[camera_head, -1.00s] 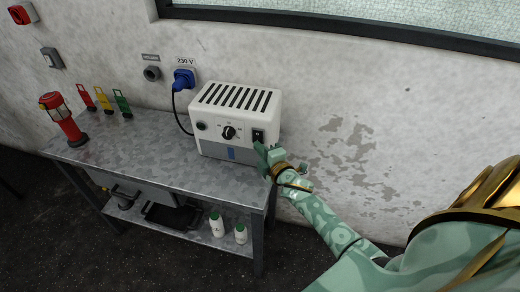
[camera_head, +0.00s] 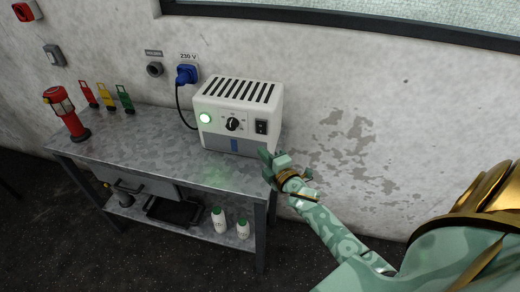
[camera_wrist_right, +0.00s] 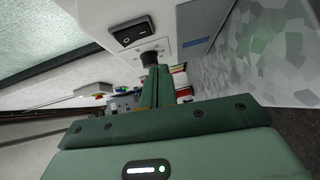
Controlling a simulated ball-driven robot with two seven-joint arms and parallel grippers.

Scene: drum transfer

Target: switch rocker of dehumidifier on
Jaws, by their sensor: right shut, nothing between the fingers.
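The white dehumidifier (camera_head: 238,97) stands at the back right of the metal table, against the wall. Its rocker (camera_head: 261,127) is a black switch on the right of its front; it also shows in the right wrist view (camera_wrist_right: 131,31). A lamp (camera_head: 205,118) on the left of the front glows green. A black knob (camera_head: 232,124) sits between lamp and rocker. My right gripper (camera_head: 265,155) is shut and empty, below and in front of the rocker, apart from it. It also shows in the right wrist view (camera_wrist_right: 155,73). My left gripper is not in view.
A blue plug (camera_head: 187,74) sits in the wall socket, with a black cable to the dehumidifier. A red lantern (camera_head: 66,112) and red, yellow and green tags stand at the table's left. White bottles (camera_head: 219,219) stand on the shelf below. The table's middle is clear.

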